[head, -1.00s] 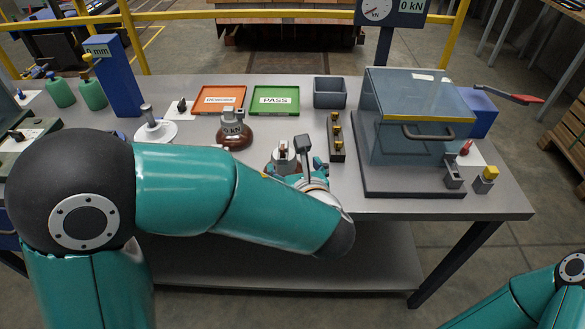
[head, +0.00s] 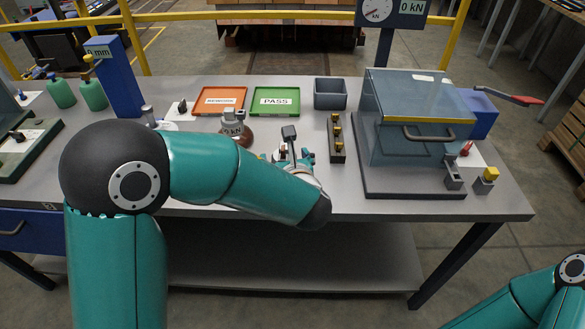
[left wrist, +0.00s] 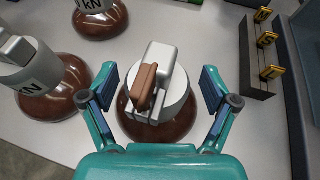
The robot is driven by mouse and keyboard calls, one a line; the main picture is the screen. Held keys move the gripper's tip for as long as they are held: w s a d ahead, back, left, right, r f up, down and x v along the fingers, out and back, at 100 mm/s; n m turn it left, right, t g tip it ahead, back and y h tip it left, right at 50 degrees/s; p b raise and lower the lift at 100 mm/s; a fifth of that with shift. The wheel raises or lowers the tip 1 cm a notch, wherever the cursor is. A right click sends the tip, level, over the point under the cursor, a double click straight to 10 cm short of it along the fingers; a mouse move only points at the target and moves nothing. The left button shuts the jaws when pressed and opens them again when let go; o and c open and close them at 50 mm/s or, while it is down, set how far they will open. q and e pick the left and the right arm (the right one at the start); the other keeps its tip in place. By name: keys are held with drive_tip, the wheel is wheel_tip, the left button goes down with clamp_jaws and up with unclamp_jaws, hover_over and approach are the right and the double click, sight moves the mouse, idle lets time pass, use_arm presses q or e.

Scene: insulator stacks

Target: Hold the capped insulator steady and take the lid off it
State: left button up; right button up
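The capped insulator (left wrist: 157,115) stands between the fingers of my left gripper (left wrist: 160,95) in the left wrist view. It has a brown disc and a pale grey metal top with an upright block, and a brown piece (left wrist: 145,86) sits against that block. The blue-padded fingers are spread on both sides, with gaps showing to the insulator. In the head view my left gripper (head: 290,160) is at the table's front middle, where my arm hides most of the insulator. My right gripper is out of view; only a teal link of that arm shows at bottom right.
Two brown insulators with kN labels, one at upper left (left wrist: 100,20) and one at left (left wrist: 52,92), stand close by. A block with yellow-topped pegs (head: 337,140) is to the right. A clear-lidded box (head: 415,120) stands further right. Orange and green trays (head: 275,100) lie behind.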

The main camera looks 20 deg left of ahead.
use_arm(q)
clamp_jaws()
drive_tip(key=shift+w+r, duration=0.1)
drive_tip(key=shift+r, duration=0.05)
drive_tip(key=shift+r, duration=0.1)
